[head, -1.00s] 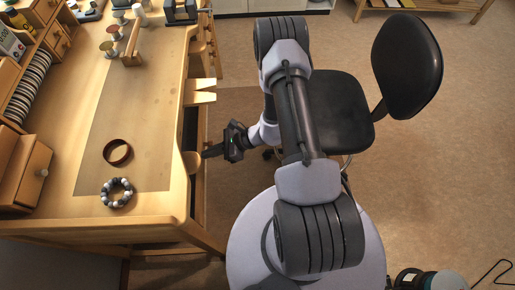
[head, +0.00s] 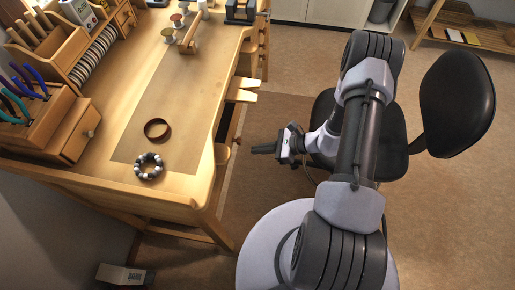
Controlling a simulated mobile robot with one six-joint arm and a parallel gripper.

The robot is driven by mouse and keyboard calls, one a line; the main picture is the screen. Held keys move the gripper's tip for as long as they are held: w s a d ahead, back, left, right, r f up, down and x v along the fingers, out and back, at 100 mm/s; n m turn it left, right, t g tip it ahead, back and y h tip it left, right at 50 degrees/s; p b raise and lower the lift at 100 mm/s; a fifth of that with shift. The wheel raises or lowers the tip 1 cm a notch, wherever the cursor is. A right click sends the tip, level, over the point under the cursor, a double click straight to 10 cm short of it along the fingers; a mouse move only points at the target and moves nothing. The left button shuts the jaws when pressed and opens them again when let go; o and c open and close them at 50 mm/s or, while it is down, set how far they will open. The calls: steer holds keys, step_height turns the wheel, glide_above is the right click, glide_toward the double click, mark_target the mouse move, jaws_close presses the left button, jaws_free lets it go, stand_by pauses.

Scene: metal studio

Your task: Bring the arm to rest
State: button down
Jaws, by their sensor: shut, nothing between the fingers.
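My arm reaches from the lower right up and over, then folds back down. My gripper (head: 264,149) points left, in the open space to the right of the wooden workbench (head: 175,215). It is shut and empty, clear of the bench edge. On the bench lie a dark brown ring-shaped bangle (head: 157,139) and, just below it in the picture, a bracelet of black, white and grey beads (head: 149,174). My gripper is apart from both.
A black chair (head: 457,100) stands behind and right of my arm. Wooden drawers (head: 70,135) and pliers (head: 15,100) line the bench's left side. A wooden stand (head: 190,38) is at the far end. Floor is free at right.

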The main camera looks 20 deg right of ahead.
steer(key=p+v, duration=0.1)
steer(key=v, duration=0.4)
steer(key=a+r+n+g+h, duration=0.1)
steer(key=a+r+n+g, duration=0.3)
steer(key=r, duration=0.7)
steer(key=a+r+n+h, duration=0.25)
steer(key=r+n, duration=0.35)
steer(key=r, duration=0.4)
steer(key=s+a+r+n+t+h, duration=0.1)
steer(key=s+a+r+n+h, duration=0.1)
steer(key=s+r+n, duration=0.2)
steer(key=s+a+r+n+t+h, duration=0.2)
steer(key=s+r+n, duration=0.3)
steer(key=s+r, duration=0.4)
step_height(320, 180, up, 4)
steer(key=shift+s+r+n+t+h, duration=0.1)
steer(key=shift+s+n+t+h, duration=0.2)
steer(key=shift+h, duration=0.25)
steer(key=shift+a, duration=0.1)
